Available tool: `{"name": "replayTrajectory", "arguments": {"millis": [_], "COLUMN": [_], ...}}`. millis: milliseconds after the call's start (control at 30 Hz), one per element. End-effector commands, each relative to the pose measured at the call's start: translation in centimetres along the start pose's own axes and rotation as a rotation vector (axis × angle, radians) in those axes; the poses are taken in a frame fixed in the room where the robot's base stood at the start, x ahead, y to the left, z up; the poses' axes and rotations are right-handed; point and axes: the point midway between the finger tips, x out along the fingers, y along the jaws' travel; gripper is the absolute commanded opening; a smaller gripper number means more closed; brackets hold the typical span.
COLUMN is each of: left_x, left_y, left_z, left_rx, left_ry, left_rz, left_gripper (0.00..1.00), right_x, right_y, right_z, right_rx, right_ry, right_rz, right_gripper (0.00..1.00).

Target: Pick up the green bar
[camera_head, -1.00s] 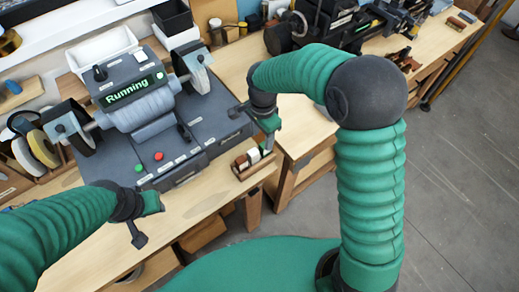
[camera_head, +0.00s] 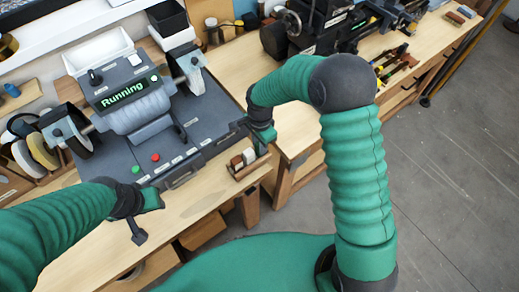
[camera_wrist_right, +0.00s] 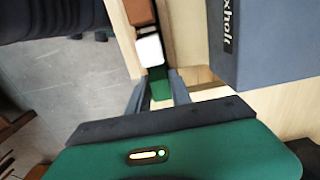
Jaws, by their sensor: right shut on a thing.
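The green bar (camera_wrist_right: 160,88) shows between my right fingers in the right wrist view, in line with a white block (camera_wrist_right: 150,50) and a brown block (camera_wrist_right: 138,12) in a small wooden tray. My right gripper (camera_wrist_right: 157,92) is shut on it. In the head view the right gripper (camera_head: 262,145) is at the right end of the wooden tray (camera_head: 241,178), and the bar cannot be made out there. Whether the bar is clear of the tray is unclear. My left gripper (camera_head: 146,217) is open and empty near the bench's front edge.
The grey grinding machine (camera_head: 135,110), its display reading "Running", stands on the wooden bench (camera_head: 80,245) just behind the tray. A second bench (camera_head: 430,55) with dark machinery is at the right. Bare floor (camera_head: 440,170) lies at the right.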

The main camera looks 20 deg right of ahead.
Motion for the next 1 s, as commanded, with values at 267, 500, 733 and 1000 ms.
{"name": "replayTrajectory", "arguments": {"millis": [267, 500, 733, 1000], "left_x": [0.01, 0.01, 0.01, 0.01], "left_y": [0.01, 0.00, 0.01, 0.01], "left_z": [0.00, 0.00, 0.00, 0.00], "left_rx": [0.000, 0.000, 0.000, 0.000], "left_ry": [0.000, 0.000, 0.000, 0.000], "left_rz": [0.000, 0.000, 0.000, 0.000], "left_gripper": [0.36, 0.36, 0.36, 0.36], "right_x": [0.09, 0.08, 0.08, 0.09], "right_y": [0.17, 0.16, 0.13, 0.12], "right_z": [-0.21, -0.11, -0.07, -0.07], "right_rx": [0.003, 0.002, 0.002, 0.002], "right_ry": [0.008, 0.007, 0.006, 0.006], "right_rz": [0.009, 0.008, 0.007, 0.007], "right_gripper": [0.00, 0.00, 0.00, 0.00]}}
